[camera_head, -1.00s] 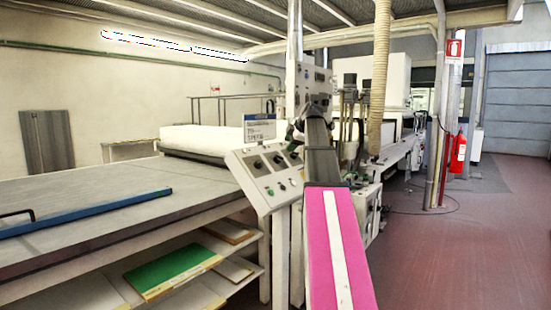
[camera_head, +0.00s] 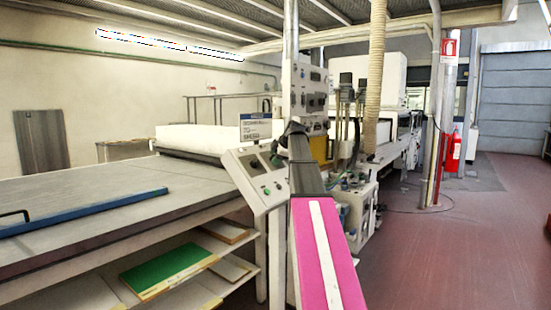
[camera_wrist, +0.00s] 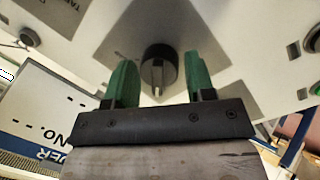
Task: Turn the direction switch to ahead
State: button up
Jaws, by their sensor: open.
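The sloping control panel (camera_head: 246,178) stands at the end of the long table in the head view. My arm covers its right part. In the wrist view, a round black switch knob (camera_wrist: 158,64) with a pale pointer bar sits on the panel's grey marked area. The bar points down in the picture. My gripper (camera_wrist: 161,66) is open, with one green finger on each side of the knob. Narrow gaps show between fingers and knob; I cannot tell how deep the fingertips reach. The panel lettering is cut off, so I cannot read which knob it is.
A white and blue sign (camera_head: 256,128) stands above the panel, close beside my gripper in the wrist view (camera_wrist: 62,125). More controls (camera_wrist: 312,40) sit at the panel's right. A blue bar (camera_head: 85,210) lies on the table (camera_head: 130,185). The floor at right is clear.

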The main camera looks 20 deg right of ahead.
jog(key=c, duration=0.7)
jog(key=shift+o, duration=0.2)
jog(key=shift+m, duration=0.3)
jog(key=m, duration=0.3)
jog(key=shift+m+g, duration=0.3)
jog(key=m, duration=0.4)
jog(key=shift+w+r+g, duration=0.1)
jog(key=shift+g, duration=0.3)
jog(key=m, duration=0.4)
jog(key=shift+m+y, duration=0.3)
jog(key=shift+d+m+g+y, duration=0.15)
jog(key=shift+m+g+y, duration=0.2)
jog(key=shift+m, duration=1.85)
